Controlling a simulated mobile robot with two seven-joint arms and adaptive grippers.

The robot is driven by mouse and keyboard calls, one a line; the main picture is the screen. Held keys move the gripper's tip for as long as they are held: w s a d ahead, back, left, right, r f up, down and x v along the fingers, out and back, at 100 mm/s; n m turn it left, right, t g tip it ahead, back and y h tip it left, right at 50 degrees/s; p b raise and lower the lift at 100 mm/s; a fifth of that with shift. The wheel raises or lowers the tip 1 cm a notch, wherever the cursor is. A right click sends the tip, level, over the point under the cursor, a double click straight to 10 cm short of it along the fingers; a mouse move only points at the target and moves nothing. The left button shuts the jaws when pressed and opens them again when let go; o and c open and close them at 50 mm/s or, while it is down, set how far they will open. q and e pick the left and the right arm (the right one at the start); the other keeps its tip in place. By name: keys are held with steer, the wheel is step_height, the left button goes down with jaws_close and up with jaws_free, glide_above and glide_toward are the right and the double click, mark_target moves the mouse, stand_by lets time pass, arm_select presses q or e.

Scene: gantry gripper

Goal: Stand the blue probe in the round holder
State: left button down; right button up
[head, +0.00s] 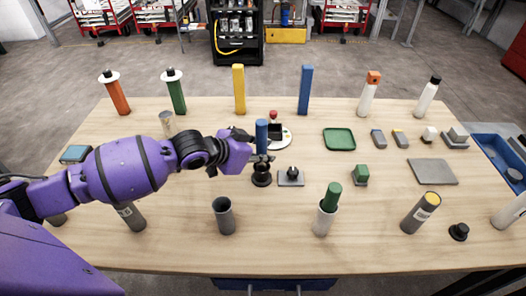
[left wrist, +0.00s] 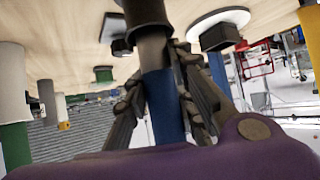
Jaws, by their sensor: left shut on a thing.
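The blue probe (head: 262,132) stands roughly upright in the jaws of my left gripper (head: 262,158). In the left wrist view, the left gripper's fingers (left wrist: 160,85) close on both sides of the probe (left wrist: 165,110), whose grey part runs to a black round piece. That piece is the black round holder (head: 261,178), directly below the probe in the head view; it shows at the top edge of the wrist view (left wrist: 145,12). The probe's end meets the holder, but the fingers and rim hide how deep it sits. My right gripper is not in view.
A grey block with a black knob (head: 291,177) stands close right of the holder. A white disc with a red-topped black piece (head: 284,138) is just behind. A grey cup (head: 223,216) and a cup with a green cylinder (head: 325,220) stand in front. Tall coloured blocks line the back.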

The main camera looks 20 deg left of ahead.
arm_select(q)
steer(key=shift+f, duration=0.35)
steer(key=c, duration=1.4)
jaws_free()
steer(key=shift+a, duration=0.1)
steer(key=shift+s, duration=0.1)
steer(key=v, duration=1.2)
steer(key=shift+f, duration=0.15)
